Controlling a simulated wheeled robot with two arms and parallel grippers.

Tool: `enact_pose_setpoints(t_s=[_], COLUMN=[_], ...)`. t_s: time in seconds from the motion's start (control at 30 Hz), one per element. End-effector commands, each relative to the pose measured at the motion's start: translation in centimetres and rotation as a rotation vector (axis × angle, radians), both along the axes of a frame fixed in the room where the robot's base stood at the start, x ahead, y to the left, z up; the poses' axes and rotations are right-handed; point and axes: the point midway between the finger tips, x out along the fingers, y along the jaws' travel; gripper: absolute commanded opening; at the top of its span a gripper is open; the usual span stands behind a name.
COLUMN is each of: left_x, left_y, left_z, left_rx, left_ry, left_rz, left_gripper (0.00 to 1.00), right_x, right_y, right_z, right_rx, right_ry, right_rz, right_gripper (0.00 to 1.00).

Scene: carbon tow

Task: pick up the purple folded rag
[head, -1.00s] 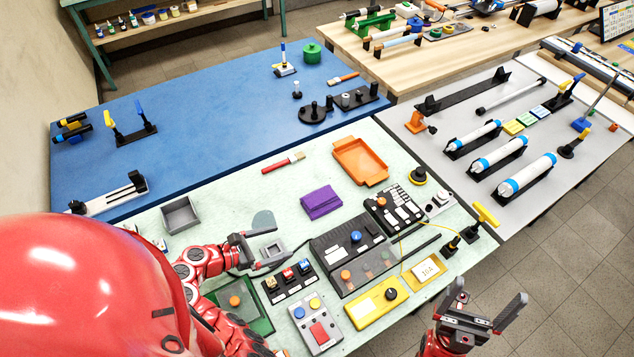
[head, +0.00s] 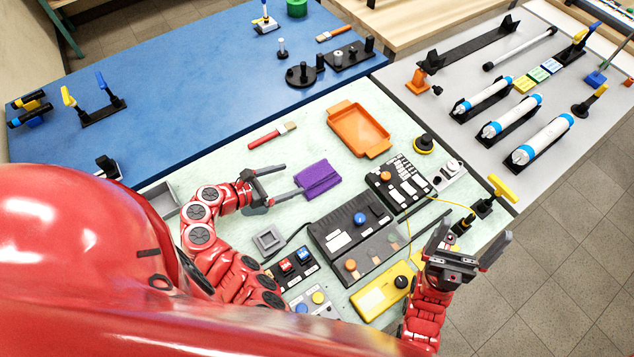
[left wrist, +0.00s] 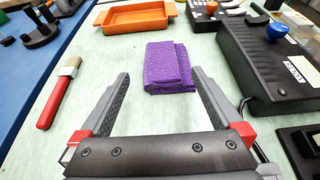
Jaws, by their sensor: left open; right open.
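The purple folded rag (head: 318,178) lies flat on the pale green table top. It also shows in the left wrist view (left wrist: 168,68), ahead of the fingertips and between their lines. My left gripper (head: 293,179) is open and empty, just left of the rag in the head view, with its fingers pointing at it. In the left wrist view its two fingers (left wrist: 163,76) are spread wider than the rag, and the rag looks untouched. My right gripper (head: 478,232) is open and empty at the table's lower right edge.
A red-handled brush (head: 268,137) lies left of the rag. An orange tray (head: 358,130) stands behind it. A black control box with a blue knob (head: 345,222) and a keypad unit (head: 402,184) are close on the right.

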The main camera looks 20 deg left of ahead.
Motion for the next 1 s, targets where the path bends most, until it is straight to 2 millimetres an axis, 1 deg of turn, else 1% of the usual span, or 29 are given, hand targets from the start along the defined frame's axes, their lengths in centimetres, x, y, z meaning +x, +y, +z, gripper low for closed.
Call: enact_pose_setpoints(t_s=[0.03,0.2,0.4,0.47,0.6,0.7,0.8,0.97,1.0], left_x=[0.8,3.0,4.0,4.5,6.0,6.8,7.3,7.3,7.3], left_y=[-0.9,-2.5,-3.2,-3.8,-5.3,-6.1,-6.3,-6.2,-6.2], left_z=[-0.6,-1.6,-2.1,-2.5,-3.4,-3.8,-3.9,-3.8,-3.8], left_rx=[0.000,-0.001,0.002,0.002,0.001,-0.002,-0.002,-0.001,-0.001], left_ry=[0.000,0.001,0.000,0.000,-0.001,0.001,0.001,0.001,0.001], left_rz=[-0.009,-0.007,-0.002,-0.005,-0.004,-0.005,0.000,0.002,0.002], left_gripper=[1.00,1.00,1.00,1.00,1.00,1.00,1.00,1.00,0.98], right_x=[0.0,0.0,0.0,0.0,0.0,0.0,0.0,0.0,0.0], right_y=[0.0,0.0,0.0,0.0,0.0,0.0,0.0,0.0,0.0], right_z=[-0.4,-1.0,-1.4,-1.8,-2.8,-3.0,-3.1,-3.0,-3.0], right_rx=[0.000,0.000,0.000,0.000,0.000,0.000,0.000,0.000,0.000], right_ry=[-0.001,-0.001,-0.001,-0.001,-0.001,-0.001,-0.001,-0.001,-0.001], right_rz=[0.000,0.000,0.000,0.000,0.000,0.000,0.000,0.000,0.000], right_gripper=[1.00,1.00,1.00,1.00,1.00,1.00,1.00,1.00,1.00])
